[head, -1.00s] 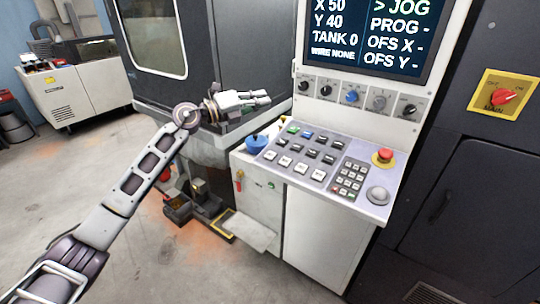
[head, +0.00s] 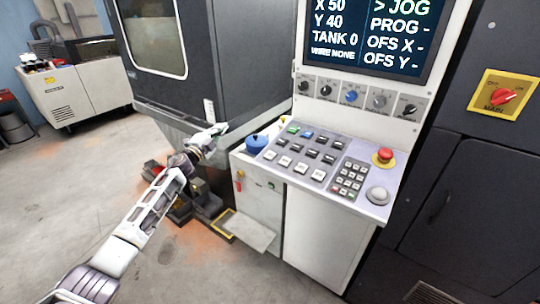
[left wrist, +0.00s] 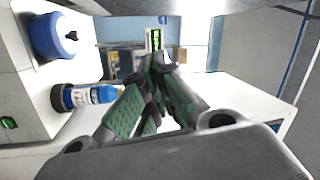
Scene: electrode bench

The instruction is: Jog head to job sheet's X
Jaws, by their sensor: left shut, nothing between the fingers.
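The control screen (head: 372,35) reads X 50, Y 40, TANK 0, WIRE NONE, with "> JOG", PROG -, OFS X - and OFS Y -. Below it are a row of knobs (head: 352,97) and a sloped key panel (head: 325,165) with several keys and a number pad. My left gripper (head: 219,130) is left of the panel, in front of the machine cabinet, apart from the keys. Its fingers are shut and empty in the left wrist view (left wrist: 160,62). My right gripper is out of view. I cannot make out a job sheet.
A red stop button (head: 385,155) sits on the panel's right.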

